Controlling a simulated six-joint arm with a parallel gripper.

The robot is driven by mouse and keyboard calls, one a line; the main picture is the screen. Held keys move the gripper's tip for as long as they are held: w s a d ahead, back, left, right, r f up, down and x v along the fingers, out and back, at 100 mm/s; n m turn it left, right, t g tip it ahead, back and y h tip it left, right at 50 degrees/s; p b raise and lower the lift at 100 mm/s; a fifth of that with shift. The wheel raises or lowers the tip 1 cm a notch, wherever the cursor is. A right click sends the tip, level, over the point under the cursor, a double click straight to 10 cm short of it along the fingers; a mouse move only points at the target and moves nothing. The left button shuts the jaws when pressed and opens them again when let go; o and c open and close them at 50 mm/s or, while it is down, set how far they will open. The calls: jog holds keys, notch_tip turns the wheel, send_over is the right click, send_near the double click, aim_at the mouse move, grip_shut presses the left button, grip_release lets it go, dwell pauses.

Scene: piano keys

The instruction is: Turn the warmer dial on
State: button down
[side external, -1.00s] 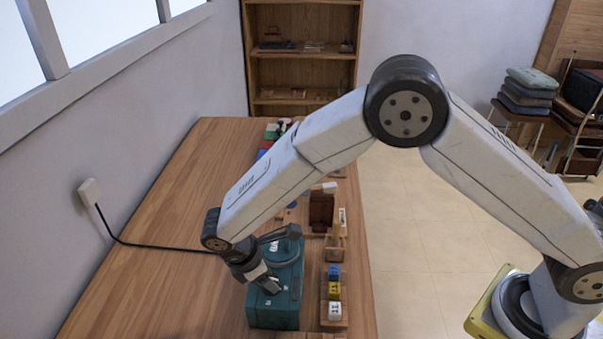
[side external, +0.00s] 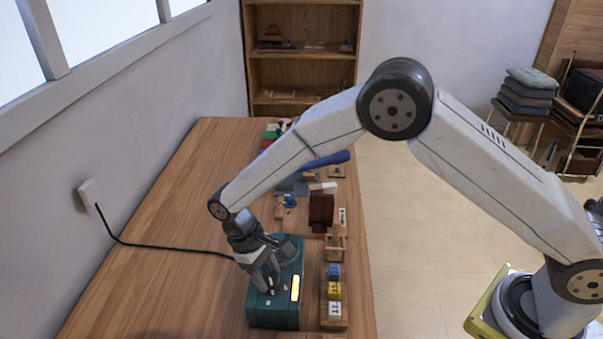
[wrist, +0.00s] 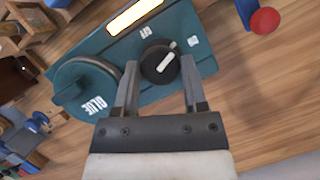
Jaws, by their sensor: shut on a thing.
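The warmer is a teal box (side external: 272,314) at the near end of the table; it fills the upper middle of the wrist view (wrist: 205,64). Its dial (wrist: 153,62) is a round black knob with a white pointer mark, between two small white labels on the box top. A bar light (wrist: 134,15) on the warmer glows yellow-white, also in the side view (side external: 295,288). A lidded round pot marked GLUE (wrist: 85,84) sits on the box. My gripper (wrist: 159,68) points down, shut on the dial with one finger at each side. In the side view, my gripper hides the dial.
A rack with blue, yellow and white blocks (side external: 334,291) stands right of the warmer. A black cord (side external: 150,243) runs from the wall outlet to the warmer. Other items lie farther along the table. The table's left side is mostly clear.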

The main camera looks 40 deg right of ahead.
jog(key=m+y, duration=0.1)
jog(key=m, duration=0.3)
jog(key=shift+y, duration=0.3)
jog(key=shift+d, duration=0.1)
jog(key=shift+c, duration=0.7)
grip_release()
jog(key=shift+w+r, duration=0.1)
jog(key=v, duration=0.7)
jog(key=shift+w+r, duration=0.2)
jog(key=shift+r, duration=0.1)
jog(key=shift+d, duration=0.15)
